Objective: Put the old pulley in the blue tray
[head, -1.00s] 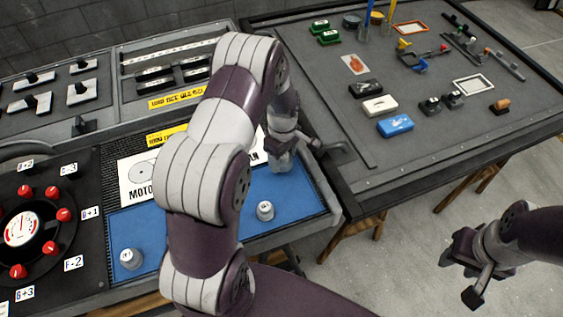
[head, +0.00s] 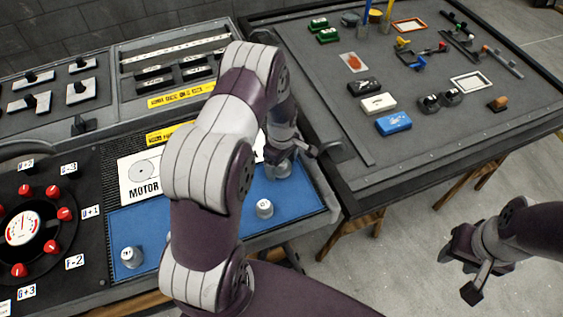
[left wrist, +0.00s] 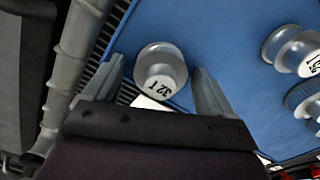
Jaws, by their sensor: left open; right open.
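The blue tray (head: 185,227) lies on the bench at the lower middle of the head view. Silver pulleys stand on it, one at the left (head: 132,257) and one nearer the middle (head: 264,208). My left gripper (head: 279,167) is open and low over the tray's right end. In the left wrist view, a silver pulley marked "32 T" (left wrist: 161,72) is between the spread fingertips, with gaps on both sides. Another silver pulley (left wrist: 292,50) is at the right. I cannot tell which pulley is the old one. My right gripper (head: 473,266) is open, empty, above the floor.
A dial panel (head: 24,228) with red knobs is left of the tray. Switch panels (head: 165,70) are behind. A grey table (head: 310,100) at the right holds small parts and a blue box (head: 393,124). My left arm hides part of the tray.

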